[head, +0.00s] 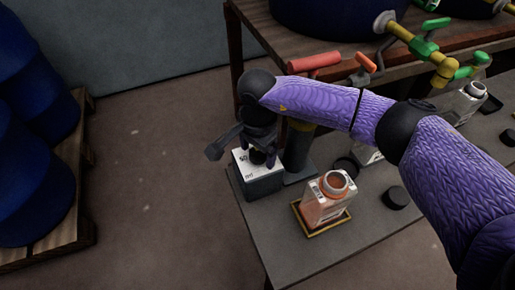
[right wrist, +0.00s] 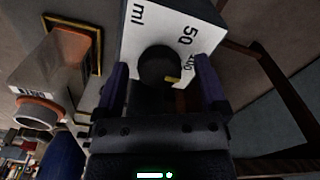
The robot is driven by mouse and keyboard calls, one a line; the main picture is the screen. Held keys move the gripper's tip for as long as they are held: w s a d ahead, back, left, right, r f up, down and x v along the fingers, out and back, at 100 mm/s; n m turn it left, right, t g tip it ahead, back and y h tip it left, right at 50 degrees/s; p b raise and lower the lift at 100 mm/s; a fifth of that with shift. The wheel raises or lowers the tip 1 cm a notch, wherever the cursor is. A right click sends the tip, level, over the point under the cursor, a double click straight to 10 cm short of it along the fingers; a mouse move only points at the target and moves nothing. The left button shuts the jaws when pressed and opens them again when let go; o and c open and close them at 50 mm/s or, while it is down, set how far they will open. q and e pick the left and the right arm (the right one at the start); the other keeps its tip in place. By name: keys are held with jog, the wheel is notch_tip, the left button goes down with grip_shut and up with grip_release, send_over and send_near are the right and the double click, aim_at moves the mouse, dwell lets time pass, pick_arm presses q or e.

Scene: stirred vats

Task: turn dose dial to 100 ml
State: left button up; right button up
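The dose dial is a black round knob (right wrist: 158,65) on a white face (right wrist: 150,20) printed "ml", "50" and a partly covered number that looks like "100". A small yellow mark on the knob points to the lower right in the right wrist view, below the partly covered number. In the head view the dial's grey box (head: 262,187) stands at the table's left corner. My right gripper (right wrist: 160,85) is open, with a purple finger on each side of the knob and gaps between. It also shows in the head view (head: 258,152). My left gripper is not in view.
A bottle with orange contents (head: 318,207) stands on a yellow-edged pad (head: 342,226) right of the dial box. Black caps (head: 395,197) lie nearby. A dark post stands close beside the box. Red-handled and green-handled valves (head: 425,47) hang behind.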

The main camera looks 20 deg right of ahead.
aim_at(257, 153)
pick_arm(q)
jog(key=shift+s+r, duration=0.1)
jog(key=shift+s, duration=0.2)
pick_arm(e)
jog(key=shift+r, duration=0.3)
pick_arm(q)
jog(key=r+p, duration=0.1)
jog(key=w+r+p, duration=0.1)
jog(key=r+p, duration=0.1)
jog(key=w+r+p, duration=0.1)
jog(key=p, duration=0.1)
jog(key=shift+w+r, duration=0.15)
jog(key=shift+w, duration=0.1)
pick_arm(e)
notch_tip(257, 153, up, 9)
jog(key=shift+r, duration=0.1)
